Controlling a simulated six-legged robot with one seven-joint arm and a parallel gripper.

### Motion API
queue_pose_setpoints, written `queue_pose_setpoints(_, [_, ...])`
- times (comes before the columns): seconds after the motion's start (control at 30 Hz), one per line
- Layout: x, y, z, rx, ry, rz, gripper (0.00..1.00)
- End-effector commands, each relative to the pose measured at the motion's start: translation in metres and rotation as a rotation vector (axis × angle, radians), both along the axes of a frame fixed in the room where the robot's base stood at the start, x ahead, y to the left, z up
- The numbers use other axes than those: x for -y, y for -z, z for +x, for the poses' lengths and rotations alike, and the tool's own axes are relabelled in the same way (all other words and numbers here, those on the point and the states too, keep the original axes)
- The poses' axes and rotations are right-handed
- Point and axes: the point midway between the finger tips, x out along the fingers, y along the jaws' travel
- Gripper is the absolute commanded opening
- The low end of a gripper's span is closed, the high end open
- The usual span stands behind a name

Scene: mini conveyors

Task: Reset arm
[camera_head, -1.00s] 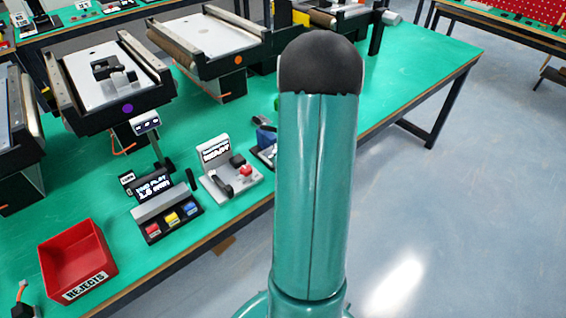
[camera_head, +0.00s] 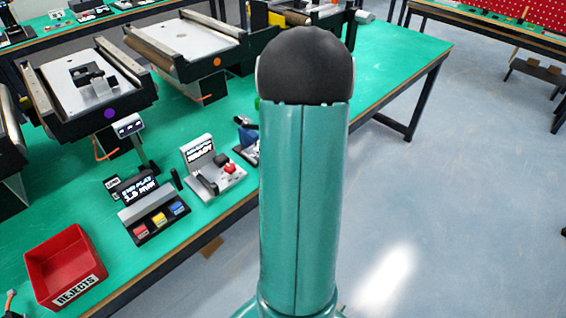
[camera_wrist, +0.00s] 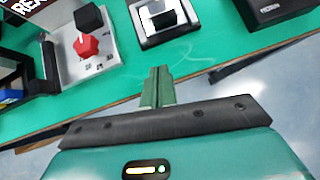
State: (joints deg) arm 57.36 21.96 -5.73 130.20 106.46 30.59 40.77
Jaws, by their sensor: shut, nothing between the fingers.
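My arm's teal link with its black rounded joint stands upright in the middle of the head view and hides part of the table behind it. My gripper (camera_wrist: 158,88) shows in the wrist view with its two green fingers together and nothing between them. It appears over the front edge of the green table (camera_wrist: 110,112), apart from the devices there. In the head view my gripper is not visible.
A red REJECTS bin (camera_head: 63,268), a panel with coloured buttons (camera_head: 152,208) and a grey control box (camera_head: 212,168) line the table's front edge. Mini conveyors (camera_head: 85,85) stand behind. Open floor (camera_head: 440,220) lies to the right.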

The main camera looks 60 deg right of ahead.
Motion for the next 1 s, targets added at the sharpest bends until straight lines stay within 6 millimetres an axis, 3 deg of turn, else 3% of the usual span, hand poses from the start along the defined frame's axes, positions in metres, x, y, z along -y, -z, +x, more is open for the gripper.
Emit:
queue_pose_setpoints(0.3, [-0.01,-0.035,-0.031,0.001,0.001,-0.003,0.0])
queue_pose_setpoints(0.77, [-0.017,-0.042,-0.035,-0.002,-0.017,-0.008,0.0])
queue_pose_setpoints(0.87, [-0.034,-0.054,-0.019,-0.008,-0.121,-0.055,0.0])
queue_pose_setpoints(0.97, [-0.071,-0.077,0.008,-0.022,-0.342,-0.157,0.0])
queue_pose_setpoints(1.0, [-0.092,-0.089,0.02,-0.029,-0.459,-0.212,0.0])
